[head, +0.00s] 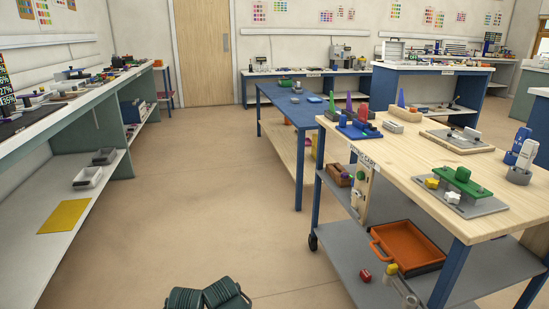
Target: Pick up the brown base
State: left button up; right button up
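I cannot tell for sure which thing is the brown base. A tan wooden block (401,115) lies on the far part of the wooden cart top, with a purple cone (401,97) at it. A small brown box-like piece (338,176) with something inside sits on the cart's middle level, partly behind the cart's front.
The wooden cart top (400,152) also holds a blue base (360,131) and a green piece (463,181). An orange tray (405,247) lies on its lower shelf. A blue table (297,110) stands beyond. Open floor (220,200) lies between the cart and the left bench (60,117).

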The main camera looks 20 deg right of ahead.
aim_at(335, 170)
jog(key=i+z, duration=0.15)
jog(key=i, duration=0.4)
jog(key=i+z, duration=0.2)
jog(key=i, duration=0.4)
jog(key=i+j+z, duration=0.15)
jog(key=i, duration=0.4)
jog(key=i+j+z, duration=0.1)
jog(key=i+z, duration=0.35)
jog(key=z, duration=1)
jog(key=k+l, duration=0.05)
